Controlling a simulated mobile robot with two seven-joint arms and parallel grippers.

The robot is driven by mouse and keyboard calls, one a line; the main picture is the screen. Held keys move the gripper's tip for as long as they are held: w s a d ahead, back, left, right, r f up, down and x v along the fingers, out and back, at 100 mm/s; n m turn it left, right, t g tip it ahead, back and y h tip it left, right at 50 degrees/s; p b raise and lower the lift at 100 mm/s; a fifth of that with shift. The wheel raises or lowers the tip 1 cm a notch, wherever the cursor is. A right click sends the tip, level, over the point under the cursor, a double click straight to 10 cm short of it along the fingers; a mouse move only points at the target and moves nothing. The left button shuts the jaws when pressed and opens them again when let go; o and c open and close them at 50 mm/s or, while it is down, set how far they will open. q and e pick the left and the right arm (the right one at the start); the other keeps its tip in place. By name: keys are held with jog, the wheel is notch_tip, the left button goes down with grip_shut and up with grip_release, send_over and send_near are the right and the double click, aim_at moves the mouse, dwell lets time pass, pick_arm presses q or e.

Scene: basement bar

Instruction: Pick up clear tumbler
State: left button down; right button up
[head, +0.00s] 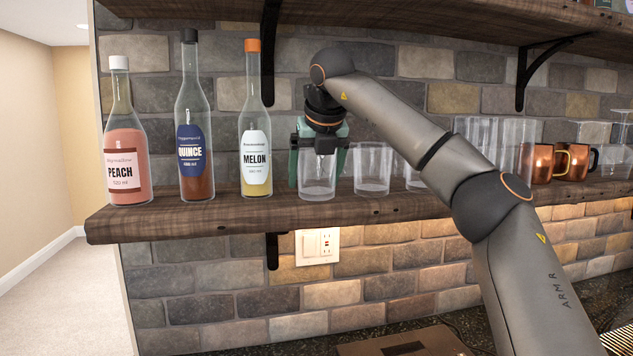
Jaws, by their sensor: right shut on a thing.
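A clear tumbler (317,183) stands upright on the wooden shelf (230,212), at the left end of a row of clear glasses. My right gripper (318,165) comes down from above and is shut on this tumbler, with one green finger on each side of its upper part. The tumbler's base looks to be on or very near the shelf; I cannot tell whether it is touching. Another clear tumbler (371,172) stands just to its right. My left gripper is out of view.
Peach (126,150), quince (194,130) and melon (256,150) bottles stand left of the gripper, the melon one close by. Tall glasses (516,145) and copper mugs (571,162) stand to the right, partly behind my arm. An upper shelf (400,15) and its bracket (530,70) hang above.

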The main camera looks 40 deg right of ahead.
jog(key=c, duration=0.4)
jog(key=shift+c, duration=0.7)
jog(key=shift+r, duration=0.15)
